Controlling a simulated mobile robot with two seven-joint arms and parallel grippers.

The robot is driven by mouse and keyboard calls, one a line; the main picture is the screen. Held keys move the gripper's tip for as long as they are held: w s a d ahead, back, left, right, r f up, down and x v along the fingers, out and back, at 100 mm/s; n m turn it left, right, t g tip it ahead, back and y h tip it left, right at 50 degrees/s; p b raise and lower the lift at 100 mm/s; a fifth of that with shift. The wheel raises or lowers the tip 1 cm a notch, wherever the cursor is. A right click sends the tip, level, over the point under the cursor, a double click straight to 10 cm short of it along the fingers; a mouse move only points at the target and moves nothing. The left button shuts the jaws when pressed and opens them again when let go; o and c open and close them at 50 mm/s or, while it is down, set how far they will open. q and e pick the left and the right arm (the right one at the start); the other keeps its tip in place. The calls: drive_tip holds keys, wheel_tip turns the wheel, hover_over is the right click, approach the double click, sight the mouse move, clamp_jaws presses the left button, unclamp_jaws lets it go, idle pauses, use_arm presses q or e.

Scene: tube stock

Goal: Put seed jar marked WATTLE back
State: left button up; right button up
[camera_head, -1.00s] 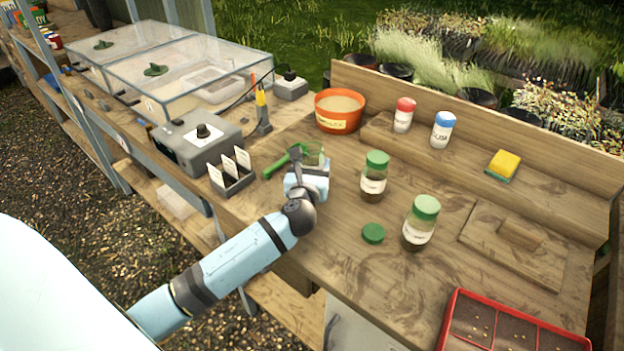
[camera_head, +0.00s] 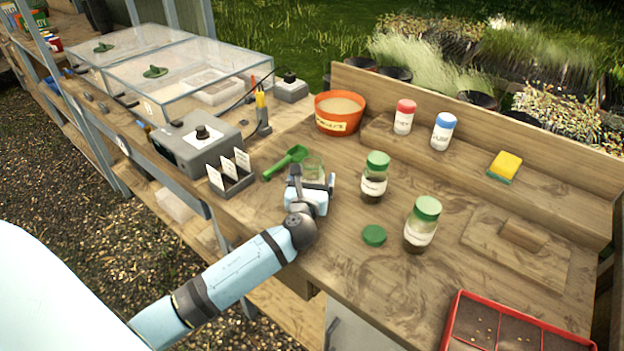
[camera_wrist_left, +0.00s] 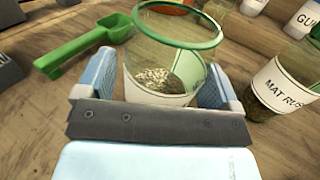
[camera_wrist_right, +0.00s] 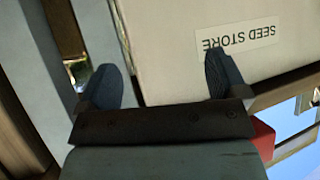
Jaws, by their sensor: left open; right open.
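A clear open jar (camera_head: 313,168) with a green rim stands on the bench, some seeds inside. In the left wrist view this jar (camera_wrist_left: 165,60) sits between the fingers of my left gripper (camera_wrist_left: 160,82), which is open around it; its label cannot be read. A loose green lid (camera_head: 374,235) lies on the bench. Two green-lidded jars stand to the right: the back jar (camera_head: 374,180) and the front jar (camera_head: 421,226). A jar (camera_wrist_left: 285,82) in the left wrist view reads "MAT RUS…". I read WATTLE nowhere. My right gripper (camera_wrist_right: 165,80) is open and empty before a panel marked SEED STORE (camera_wrist_right: 237,37).
A green scoop (camera_head: 287,162) lies just left of the open jar. An orange pot (camera_head: 340,113), red-capped jar (camera_head: 404,117), blue-capped jar (camera_head: 443,131) and sponge (camera_head: 504,167) stand at the back. A red seed tray (camera_head: 490,325) is front right. A card holder (camera_head: 232,180) stands left.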

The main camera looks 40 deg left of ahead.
use_arm(q)
drive_tip(key=shift+r, duration=0.25)
drive_tip(key=v, duration=1.1)
drive_tip(key=shift+s+d+f, duration=0.1)
drive_tip(key=shift+s+d, duration=0.05)
drive_tip(key=shift+s, duration=0.05)
drive_tip(key=shift+s+d, duration=0.1)
drive_tip(key=shift+s, duration=0.15)
